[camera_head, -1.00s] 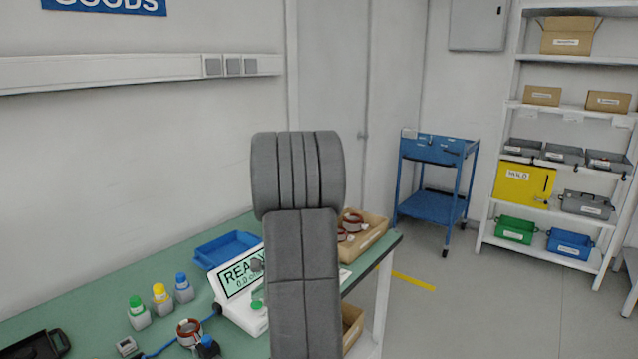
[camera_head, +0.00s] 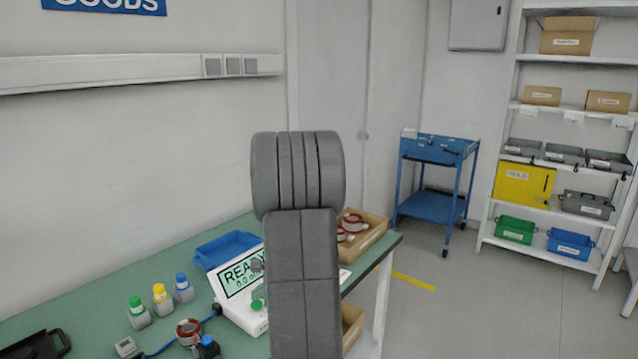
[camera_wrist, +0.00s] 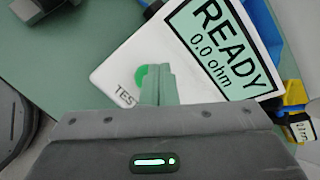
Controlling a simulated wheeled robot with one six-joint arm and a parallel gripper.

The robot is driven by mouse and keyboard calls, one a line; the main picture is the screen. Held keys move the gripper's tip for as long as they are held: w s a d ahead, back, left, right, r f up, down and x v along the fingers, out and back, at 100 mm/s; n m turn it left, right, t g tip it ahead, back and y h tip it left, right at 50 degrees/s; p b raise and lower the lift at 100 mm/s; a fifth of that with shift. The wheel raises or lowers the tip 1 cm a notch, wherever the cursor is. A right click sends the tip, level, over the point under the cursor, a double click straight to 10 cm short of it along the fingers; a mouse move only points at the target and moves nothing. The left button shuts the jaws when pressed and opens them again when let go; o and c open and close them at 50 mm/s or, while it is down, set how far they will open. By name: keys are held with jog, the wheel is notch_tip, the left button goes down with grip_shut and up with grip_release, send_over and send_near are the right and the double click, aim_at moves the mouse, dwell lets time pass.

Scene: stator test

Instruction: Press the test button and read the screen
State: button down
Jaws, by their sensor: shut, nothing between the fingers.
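The white tester (camera_head: 238,310) stands on the green bench. Its screen (camera_wrist: 223,45) reads "READY" and "0.0 ohm" in the wrist view; the screen (camera_head: 240,274) is partly covered in the head view. The green test button (camera_wrist: 140,76) has the printed word "TEST" beside it, partly hidden. My gripper (camera_wrist: 158,70) is shut and empty, its fingertips at the button's right side, covering part of it in the wrist view. I cannot tell whether they touch it. In the head view my arm hides most of my gripper.
Several capped bottles stand farther left. A blue tray (camera_head: 226,249) is behind the tester. A cardboard box (camera_head: 366,240) with stators is at the bench's right end.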

jog(key=shift+f, duration=0.15)
jog(key=shift+f+b, duration=0.3)
jog(key=shift+b, duration=0.05)
jog(key=shift+f, duration=0.1)
dwell(0.5)
jog(key=shift+r+p, duration=0.35)
jog(key=shift+r, duration=0.2)
notch_tip(320, 180, up, 6)
jog(key=p, duration=0.5)
jog(key=shift+f, duration=0.1)
dwell(0.4)
